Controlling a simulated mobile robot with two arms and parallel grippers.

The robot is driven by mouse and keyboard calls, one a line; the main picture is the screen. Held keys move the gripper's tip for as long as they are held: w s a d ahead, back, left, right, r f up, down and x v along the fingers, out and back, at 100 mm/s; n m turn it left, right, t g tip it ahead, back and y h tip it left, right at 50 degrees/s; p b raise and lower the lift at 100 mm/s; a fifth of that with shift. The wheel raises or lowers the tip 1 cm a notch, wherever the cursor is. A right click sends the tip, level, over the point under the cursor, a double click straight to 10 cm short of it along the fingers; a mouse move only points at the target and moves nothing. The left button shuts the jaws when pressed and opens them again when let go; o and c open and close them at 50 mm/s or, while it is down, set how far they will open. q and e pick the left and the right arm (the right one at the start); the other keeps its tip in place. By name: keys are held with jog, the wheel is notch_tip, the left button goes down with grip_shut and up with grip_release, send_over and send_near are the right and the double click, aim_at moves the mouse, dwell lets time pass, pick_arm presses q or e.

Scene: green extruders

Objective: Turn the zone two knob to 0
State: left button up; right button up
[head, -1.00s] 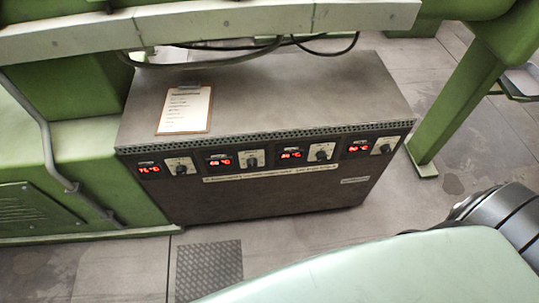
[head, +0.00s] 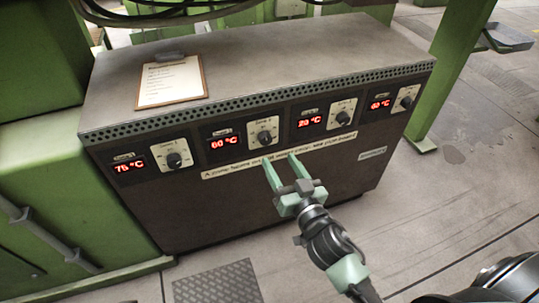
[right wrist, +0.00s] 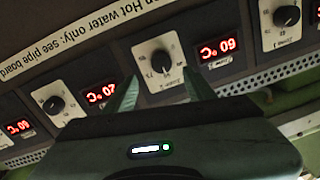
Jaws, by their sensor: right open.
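A dark heater cabinet (head: 270,190) has a row of red displays, each with a black knob on a pale plate to its right. The zone two knob (head: 264,137) is the second from the left, and its display (head: 224,143) reads 60 °C. My right gripper (head: 279,158) is open and empty, with its two green fingers pointing at the panel just below that knob. In the right wrist view, where the panel appears upside down, the zone two knob (right wrist: 161,62) shows beyond and between the open fingers (right wrist: 160,82). I see no contact. My left gripper is out of view.
Neighbouring knobs sit left (head: 174,160) and right (head: 343,118) of zone two. Displays beside them read 75 °C, 20 °C and 60 °C. A clipboard (head: 171,82) lies on the cabinet top. A green post (head: 440,85) stands at the right. The floor in front is mostly clear.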

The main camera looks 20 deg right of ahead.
aim_at(267, 141)
jog(key=w, duration=0.5)
jog(key=w+a, duration=0.1)
jog(key=w, duration=0.1)
jog(key=shift+w+r, duration=0.15)
jog(key=shift+w, duration=0.2)
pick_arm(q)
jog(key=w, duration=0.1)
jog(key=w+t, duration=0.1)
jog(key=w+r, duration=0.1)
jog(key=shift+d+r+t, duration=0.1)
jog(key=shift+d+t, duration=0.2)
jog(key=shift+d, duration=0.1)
